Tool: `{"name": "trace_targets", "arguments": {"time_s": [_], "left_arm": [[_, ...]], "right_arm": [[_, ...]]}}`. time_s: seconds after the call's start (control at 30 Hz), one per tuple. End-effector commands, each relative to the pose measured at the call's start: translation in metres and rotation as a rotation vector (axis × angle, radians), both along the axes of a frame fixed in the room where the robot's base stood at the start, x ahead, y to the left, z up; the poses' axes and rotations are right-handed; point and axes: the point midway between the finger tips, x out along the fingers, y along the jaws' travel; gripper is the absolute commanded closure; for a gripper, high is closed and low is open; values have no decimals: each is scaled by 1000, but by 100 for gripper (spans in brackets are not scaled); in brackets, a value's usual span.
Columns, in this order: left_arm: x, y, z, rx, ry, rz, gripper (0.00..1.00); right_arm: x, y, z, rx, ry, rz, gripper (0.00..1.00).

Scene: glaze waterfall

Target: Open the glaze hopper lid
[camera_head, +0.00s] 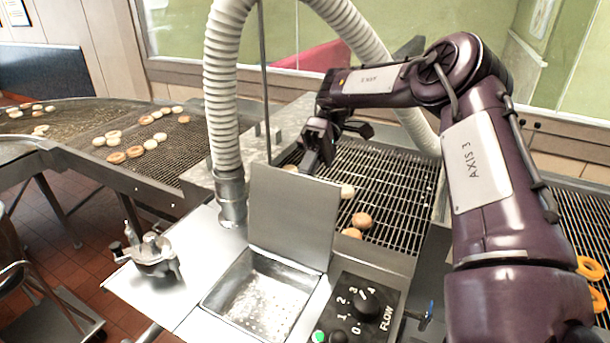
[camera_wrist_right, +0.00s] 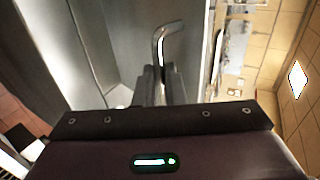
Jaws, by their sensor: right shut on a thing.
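The glaze hopper (camera_head: 213,297) is an open metal basin at the bottom centre of the head view. Its flat grey lid (camera_head: 292,222) stands raised, about upright, along the basin's far edge. My right gripper (camera_head: 318,160) is behind the lid's top edge. In the right wrist view, my right gripper's dark fingers (camera_wrist_right: 162,85) are shut on the lid's curved metal handle (camera_wrist_right: 168,38). The part of the handle between the fingers is hidden. My left gripper is out of view.
A ribbed hose (camera_head: 222,100) rises just left of the lid. A wire conveyor (camera_head: 385,185) with several doughnuts runs behind it. A control panel with a FLOW knob (camera_head: 366,303) sits right of the basin. A metal pump-like fitting (camera_head: 153,256) stands on the left shelf.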

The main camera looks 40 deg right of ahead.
Motion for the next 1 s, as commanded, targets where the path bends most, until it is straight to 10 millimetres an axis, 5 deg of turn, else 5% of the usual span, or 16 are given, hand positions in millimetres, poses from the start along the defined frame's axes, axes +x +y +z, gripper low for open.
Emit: {"name": "trace_targets", "arguments": {"time_s": [0.17,0.2,0.37,1.0], "left_arm": [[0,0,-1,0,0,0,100],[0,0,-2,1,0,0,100],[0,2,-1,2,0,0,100],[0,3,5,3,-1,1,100]], "right_arm": [[-3,-1,-11,-10,13,-1,100],[-3,-1,-11,-10,13,-1,89],[-2,-1,-10,-9,11,-2,69],[-3,6,2,-5,4,-1,69]]}}
